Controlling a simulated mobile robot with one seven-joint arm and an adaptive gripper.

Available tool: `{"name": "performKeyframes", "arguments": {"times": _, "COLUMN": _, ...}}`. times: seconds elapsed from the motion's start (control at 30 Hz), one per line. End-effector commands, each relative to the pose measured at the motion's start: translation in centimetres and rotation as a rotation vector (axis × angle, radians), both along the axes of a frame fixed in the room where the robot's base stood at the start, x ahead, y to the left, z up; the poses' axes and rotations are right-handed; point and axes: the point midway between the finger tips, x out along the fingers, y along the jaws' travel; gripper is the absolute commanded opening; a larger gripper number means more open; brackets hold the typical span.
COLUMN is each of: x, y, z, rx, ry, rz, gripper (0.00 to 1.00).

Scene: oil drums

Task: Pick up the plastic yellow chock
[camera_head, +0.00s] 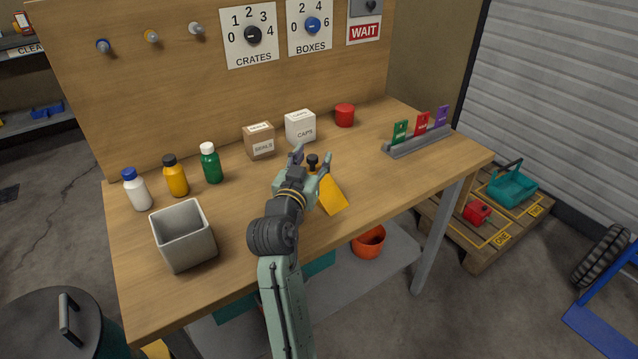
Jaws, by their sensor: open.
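The yellow chock (332,194) is a wedge on the wooden table, near the middle of its front half. My gripper (311,157) is over the table at the chock's upper left, with its fingers apart. My gripper and wrist hide the chock's left part. A small dark knob-like thing (312,160) shows between the fingers; I cannot tell whether it touches them or what it belongs to.
A grey square bin (183,238) and several capped bottles (176,180) stand on the left. A brown box (259,141), a white caps box (300,127) and a red can (344,115) stand behind. A card rack (418,140) is at right. The table's right front is clear.

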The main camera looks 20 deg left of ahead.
Motion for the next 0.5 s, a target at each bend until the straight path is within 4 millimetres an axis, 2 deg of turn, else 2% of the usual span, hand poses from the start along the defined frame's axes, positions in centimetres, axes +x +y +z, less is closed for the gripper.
{"name": "performKeyframes", "arguments": {"times": 0.07, "x": -0.03, "y": 0.00, "z": -0.02, "rx": 0.000, "ry": 0.000, "rz": 0.000, "gripper": 0.46}}
{"name": "performKeyframes", "arguments": {"times": 0.5, "x": -0.06, "y": 0.02, "z": -0.02, "rx": 0.000, "ry": 0.000, "rz": 0.000, "gripper": 0.17}}
